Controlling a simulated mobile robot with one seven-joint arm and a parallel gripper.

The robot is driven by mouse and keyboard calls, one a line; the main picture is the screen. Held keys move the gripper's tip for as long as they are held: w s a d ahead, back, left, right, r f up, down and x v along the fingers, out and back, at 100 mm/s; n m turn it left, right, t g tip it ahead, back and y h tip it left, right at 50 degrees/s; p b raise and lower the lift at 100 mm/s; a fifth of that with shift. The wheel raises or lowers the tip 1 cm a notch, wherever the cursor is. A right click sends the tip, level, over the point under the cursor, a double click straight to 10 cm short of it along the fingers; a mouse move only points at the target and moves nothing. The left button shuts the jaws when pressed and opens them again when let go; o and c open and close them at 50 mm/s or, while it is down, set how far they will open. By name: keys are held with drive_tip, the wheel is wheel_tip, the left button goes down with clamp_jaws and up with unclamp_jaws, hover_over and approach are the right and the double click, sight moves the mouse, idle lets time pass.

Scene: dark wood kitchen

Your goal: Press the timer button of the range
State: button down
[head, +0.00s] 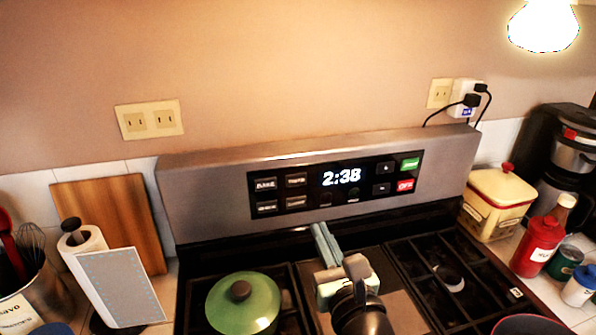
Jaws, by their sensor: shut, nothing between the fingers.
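The range's black control panel (335,185) is set in the grey metal backguard. Left of the display are two rows of dark buttons, with labels too small to tell which one is the timer. Right of it are small dark buttons, a green button (410,164) and a red button (405,186). My gripper (321,232) is over the middle of the stovetop, below and in front of the panel. Its fingers are shut and empty, pointing toward the backguard. They appear apart from the buttons.
A green lidded pot (243,305) stands on the left burners, left of my gripper. The right burner grates (450,275) are largely bare. A cream canister (492,203) and a red bottle (538,245) stand right of the range. A paper towel roll (82,238) stands at left.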

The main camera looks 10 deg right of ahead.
sight(297, 180)
idle(0.3)
drive_tip(key=w, duration=1.4)
